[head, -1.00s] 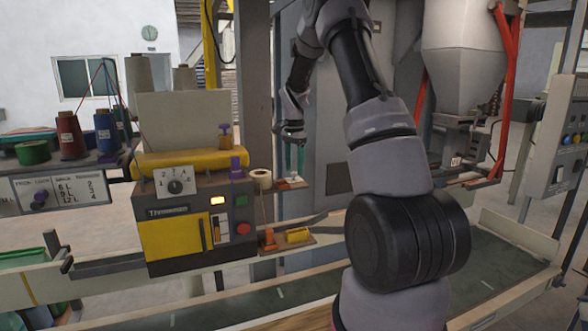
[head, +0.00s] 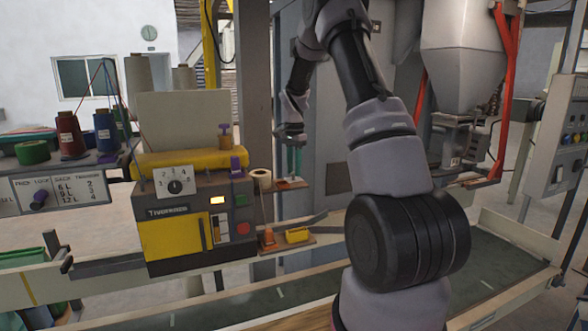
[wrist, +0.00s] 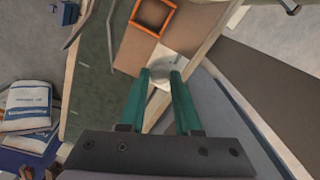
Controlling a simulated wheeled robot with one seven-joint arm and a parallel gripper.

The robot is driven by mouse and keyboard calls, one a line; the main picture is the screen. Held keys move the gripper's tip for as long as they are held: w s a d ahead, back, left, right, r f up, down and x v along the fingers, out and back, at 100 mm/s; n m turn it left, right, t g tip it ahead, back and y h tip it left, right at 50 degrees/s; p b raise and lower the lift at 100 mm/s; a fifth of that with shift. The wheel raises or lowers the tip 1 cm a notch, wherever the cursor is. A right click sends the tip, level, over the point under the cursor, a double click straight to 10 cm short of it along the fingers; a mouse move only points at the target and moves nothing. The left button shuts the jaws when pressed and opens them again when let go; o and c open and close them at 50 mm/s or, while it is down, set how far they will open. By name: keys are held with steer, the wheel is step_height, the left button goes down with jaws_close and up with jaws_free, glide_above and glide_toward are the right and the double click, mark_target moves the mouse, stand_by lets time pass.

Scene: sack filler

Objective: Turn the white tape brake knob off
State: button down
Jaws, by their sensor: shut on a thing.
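The white tape brake knob (wrist: 161,72) shows in the wrist view as a pale round shape between my fingertips, over a small white plate (wrist: 176,62). My gripper (wrist: 160,75) has two teal fingers and is shut on the knob. In the head view my gripper (head: 294,174) points down at a small brown shelf (head: 290,185), right of the tape roll (head: 262,178). The knob is too small and covered to make out there. Its marked position cannot be read.
The sewing machine box (head: 200,220) with its dial and buttons stands left of my gripper. A grey cabinet (head: 335,150) stands behind, and a conveyor (head: 470,262) runs below.

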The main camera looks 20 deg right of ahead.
steer(key=n, duration=0.5)
steer(key=shift+n, duration=0.3)
steer(key=n, duration=0.5)
steer(key=shift+n, duration=0.3)
stand_by(0.3)
steer(key=c, duration=0.6)
jaws_free()
steer(key=shift+r, duration=0.1)
step_height(320, 180, up, 11)
steer(key=shift+a, duration=0.1)
